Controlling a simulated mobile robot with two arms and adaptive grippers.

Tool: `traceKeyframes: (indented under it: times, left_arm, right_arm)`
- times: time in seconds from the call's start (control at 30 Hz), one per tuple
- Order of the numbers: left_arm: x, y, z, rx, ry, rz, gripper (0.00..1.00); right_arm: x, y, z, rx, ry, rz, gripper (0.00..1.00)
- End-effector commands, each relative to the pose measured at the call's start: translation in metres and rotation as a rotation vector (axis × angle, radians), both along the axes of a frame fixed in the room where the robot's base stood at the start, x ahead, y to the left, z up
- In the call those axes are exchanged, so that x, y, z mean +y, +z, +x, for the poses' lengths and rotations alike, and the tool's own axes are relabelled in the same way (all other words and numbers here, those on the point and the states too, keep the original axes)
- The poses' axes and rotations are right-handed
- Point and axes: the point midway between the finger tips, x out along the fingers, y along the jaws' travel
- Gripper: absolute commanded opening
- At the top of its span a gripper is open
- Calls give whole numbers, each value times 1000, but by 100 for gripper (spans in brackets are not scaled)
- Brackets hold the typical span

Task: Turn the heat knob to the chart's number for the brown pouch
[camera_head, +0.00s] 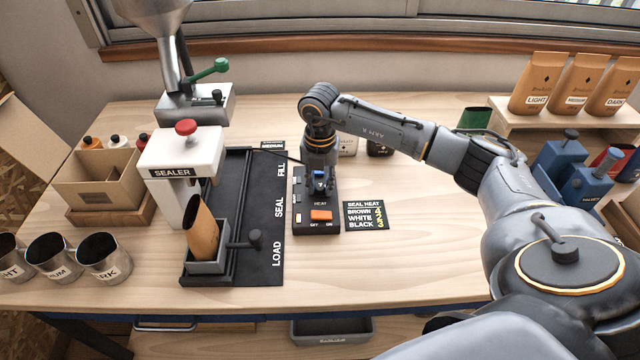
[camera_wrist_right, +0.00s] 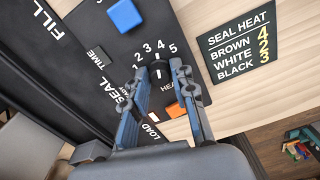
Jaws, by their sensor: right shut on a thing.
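The dark heat knob (camera_wrist_right: 158,72) sits on the black control panel, below an arc of numbers 1 to 5. Its light mark seems to point up toward the 4, though it is small. My right gripper (camera_wrist_right: 158,84) is shut on the knob, one finger on each side. In the head view my right gripper (camera_head: 319,178) points down at the panel (camera_head: 301,218) and hides the knob. The seal heat chart (camera_head: 364,216) lists brown 4, white 2, black 3; it also shows in the wrist view (camera_wrist_right: 240,44). A brown pouch (camera_head: 203,232) leans in the grey holder. My left gripper is out of view.
An orange switch (camera_head: 321,215) lies just in front of the knob. The white sealer (camera_head: 180,155) and black track (camera_head: 262,240) stand to the left. A blue block (camera_wrist_right: 125,14) is on the panel beyond the knob. Bare table (camera_head: 420,245) lies right of the chart.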

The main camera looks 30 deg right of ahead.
Motion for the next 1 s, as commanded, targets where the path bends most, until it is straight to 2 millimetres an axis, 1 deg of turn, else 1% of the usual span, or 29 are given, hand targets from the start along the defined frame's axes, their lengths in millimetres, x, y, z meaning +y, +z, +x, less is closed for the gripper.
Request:
traceKeyframes:
  times: [0.2, 0.4, 0.9, 0.93, 0.97, 1.0]
  left_arm:
    - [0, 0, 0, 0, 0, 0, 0]
    - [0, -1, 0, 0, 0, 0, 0]
    - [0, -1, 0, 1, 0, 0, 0]
    - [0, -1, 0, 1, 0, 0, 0]
    - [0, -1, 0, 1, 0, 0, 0]
    - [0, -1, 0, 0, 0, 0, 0]
  right_arm:
    - [0, 1, 0, -1, -115, 0, 0]
    - [0, 1, 1, -3, -170, 0, 0]
    - [0, 1, 1, -3, -188, 0, 0]
    - [0, 1, 1, -3, -188, 0, 28]
    - [0, 1, 1, -3, -187, 0, 34]
    - [0, 1, 1, -3, -187, 0, 42]
